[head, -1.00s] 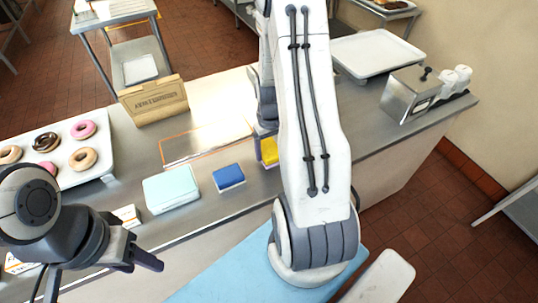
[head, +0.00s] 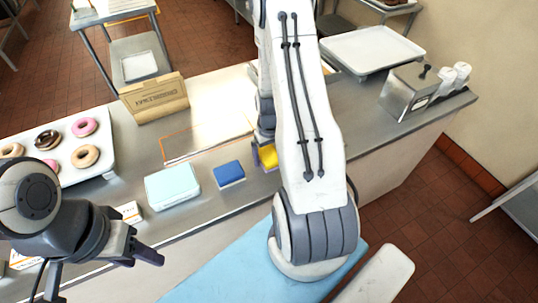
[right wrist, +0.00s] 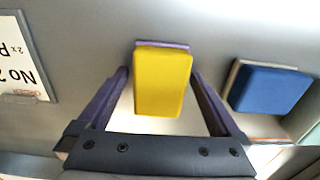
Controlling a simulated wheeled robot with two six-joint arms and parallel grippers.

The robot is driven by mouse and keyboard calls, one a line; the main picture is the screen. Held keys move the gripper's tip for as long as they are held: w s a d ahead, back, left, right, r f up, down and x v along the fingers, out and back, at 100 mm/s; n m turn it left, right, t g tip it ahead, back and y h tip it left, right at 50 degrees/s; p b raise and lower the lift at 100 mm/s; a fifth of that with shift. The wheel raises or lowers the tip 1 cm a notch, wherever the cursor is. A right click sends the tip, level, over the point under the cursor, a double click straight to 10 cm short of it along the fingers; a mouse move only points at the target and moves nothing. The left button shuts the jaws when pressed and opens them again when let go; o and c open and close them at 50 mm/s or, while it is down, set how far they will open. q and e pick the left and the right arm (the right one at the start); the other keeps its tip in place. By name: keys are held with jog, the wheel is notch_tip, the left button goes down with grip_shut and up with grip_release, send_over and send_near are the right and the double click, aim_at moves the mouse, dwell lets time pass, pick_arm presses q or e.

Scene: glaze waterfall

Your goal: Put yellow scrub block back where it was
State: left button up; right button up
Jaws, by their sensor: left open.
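The yellow scrub block (head: 267,157) shows in the head view at the counter's near side, just right of the blue block (head: 229,173). My right arm partly hides it. In the right wrist view the yellow scrub block (right wrist: 162,82) lies between the fingertips of my right gripper (right wrist: 160,75), with a purple layer along its far edge. The gripper looks shut on it, though finger contact is hard to see. Whether the block touches the counter is unclear. My left gripper (head: 140,257) is open and empty at the lower left, in front of the counter.
A pale blue box (head: 172,186) sits left of the blue block. A donut tray (head: 107,160), a cardboard box (head: 153,97) and an orange-edged sheet (head: 205,136) lie farther left and back. A metal dispenser (head: 408,92) and a white tray (head: 372,50) stand at right.

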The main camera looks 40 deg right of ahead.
aim_at(269, 154)
jog(key=shift+r, duration=0.1)
jog(key=shift+r, duration=0.6)
notch_tip(269, 154, up, 11)
jog(key=b, duration=0.2)
jog(key=a+r+n, duration=0.2)
jog(key=a+r, duration=0.2)
jog(key=a, duration=0.7)
jog(key=s+a+r+n, duration=0.2)
jog(key=s+a+n, duration=0.2)
jog(key=s+a, duration=0.4)
jog(key=s+a+r+n+y, duration=0.1)
jog(key=s+a+r+n, duration=0.2)
jog(key=s+a, duration=0.5)
jog(key=a, duration=0.4)
jog(key=shift+r+n, duration=0.3)
jog(key=shift+n, duration=0.1)
